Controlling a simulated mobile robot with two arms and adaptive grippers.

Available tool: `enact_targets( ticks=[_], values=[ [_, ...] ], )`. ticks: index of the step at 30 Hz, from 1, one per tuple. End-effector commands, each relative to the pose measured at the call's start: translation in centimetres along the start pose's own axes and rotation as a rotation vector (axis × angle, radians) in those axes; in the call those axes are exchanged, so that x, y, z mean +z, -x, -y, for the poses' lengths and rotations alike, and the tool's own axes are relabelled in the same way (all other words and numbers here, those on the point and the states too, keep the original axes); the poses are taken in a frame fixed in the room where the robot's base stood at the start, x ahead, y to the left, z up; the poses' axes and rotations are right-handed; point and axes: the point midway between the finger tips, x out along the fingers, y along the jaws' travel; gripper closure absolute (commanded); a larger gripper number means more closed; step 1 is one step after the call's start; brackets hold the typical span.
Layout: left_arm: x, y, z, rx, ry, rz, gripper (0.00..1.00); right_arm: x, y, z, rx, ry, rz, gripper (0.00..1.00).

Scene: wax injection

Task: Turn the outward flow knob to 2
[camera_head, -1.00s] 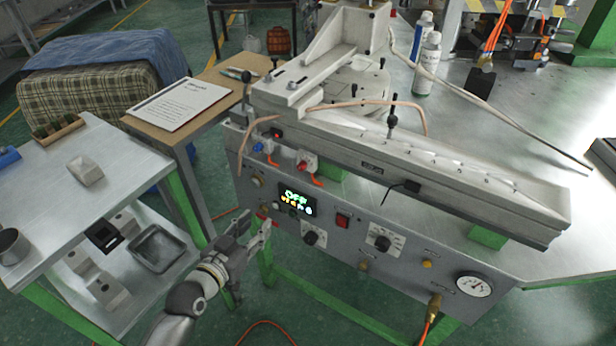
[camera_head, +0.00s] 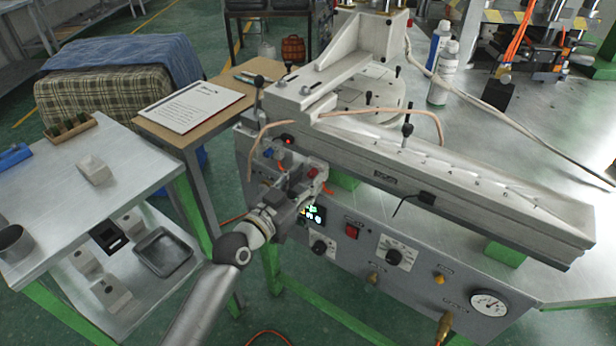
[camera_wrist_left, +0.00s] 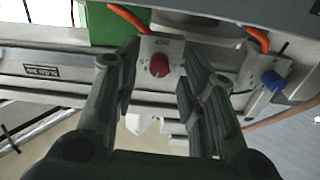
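A red knob on a small white block shows in the left wrist view (camera_wrist_left: 159,66), and in the head view it sits on the machine's front (camera_head: 313,173), partly hidden by my gripper. A blue knob on a similar block is at the right of the wrist view (camera_wrist_left: 272,80). My left gripper (camera_wrist_left: 161,72) is open, with one finger on each side of the red knob; contact is not visible. In the head view my left gripper (camera_head: 298,182) is in front of the panel's upper left. The knob labels are too small to read. My right gripper is not in view.
The front panel (camera_head: 364,282) carries a display (camera_head: 312,215), a red switch (camera_head: 352,231), two black dials (camera_head: 320,247) (camera_head: 394,257) and a gauge (camera_head: 489,303). Orange hoses run close to the knobs. A steel side table (camera_head: 60,205) stands left.

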Motion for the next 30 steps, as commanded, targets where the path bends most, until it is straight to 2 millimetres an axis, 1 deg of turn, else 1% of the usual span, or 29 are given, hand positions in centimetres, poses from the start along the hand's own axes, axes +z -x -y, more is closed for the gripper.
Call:
enact_targets(
  ticks=[1, 5, 14, 23, 30],
  values=[
    [-0.03, -0.49, -0.03, 0.0, 0.001, 0.0, 0.62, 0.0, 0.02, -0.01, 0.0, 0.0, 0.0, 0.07],
    [-0.03, -1.16, -0.06, 0.001, 0.001, 0.0, 0.62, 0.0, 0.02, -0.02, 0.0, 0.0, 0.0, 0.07],
    [0.04, -1.32, -0.05, 0.001, 0.0, 0.001, 0.62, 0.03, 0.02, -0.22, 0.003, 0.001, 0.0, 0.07],
    [0.03, -1.29, -0.04, 0.0, 0.0, 0.001, 0.99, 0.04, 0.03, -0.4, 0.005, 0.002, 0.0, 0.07],
    [0.02, -1.29, -0.03, 0.0, 0.01, 0.001, 1.0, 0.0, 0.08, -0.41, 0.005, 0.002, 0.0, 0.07]
  ],
)
